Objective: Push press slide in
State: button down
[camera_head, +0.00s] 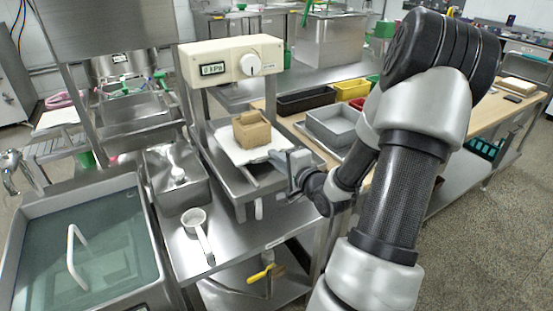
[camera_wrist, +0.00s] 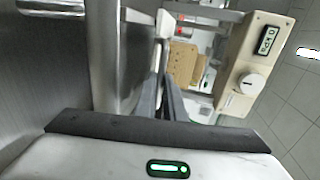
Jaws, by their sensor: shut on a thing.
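The press (camera_head: 217,62) has a cream head with a small display and a round dial. Below it is the press slide (camera_head: 236,178), a metal tray bearing a white sheet (camera_head: 228,148) and a brown block (camera_head: 252,130). The block also shows in the wrist view (camera_wrist: 183,64), beyond my fingers, with the press head (camera_wrist: 252,68) to the right. My gripper (camera_head: 284,160) is at the right front of the slide. Its fingers (camera_wrist: 165,85) are close together, shut on the slide's edge or grip. The exact contact is hidden.
A water-filled sink (camera_head: 85,240) is at the left front. A white scoop (camera_head: 198,232) and a steel container (camera_head: 178,182) stand left of the press. Grey (camera_head: 335,125), dark and yellow bins are on the bench to the right, behind my arm.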

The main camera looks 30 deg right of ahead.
jog(key=x, duration=0.4)
jog(key=shift+w+r+p, duration=0.1)
jog(key=shift+r+p, duration=0.3)
jog(key=c, duration=1.8)
grip_release()
jog(key=shift+c, duration=0.2)
jog(key=d+p+v, duration=0.1)
jog(key=p+v, duration=0.8)
jog(key=v, duration=0.8)
jog(key=shift+s+a, duration=0.3)
jog(key=shift+a, duration=0.2)
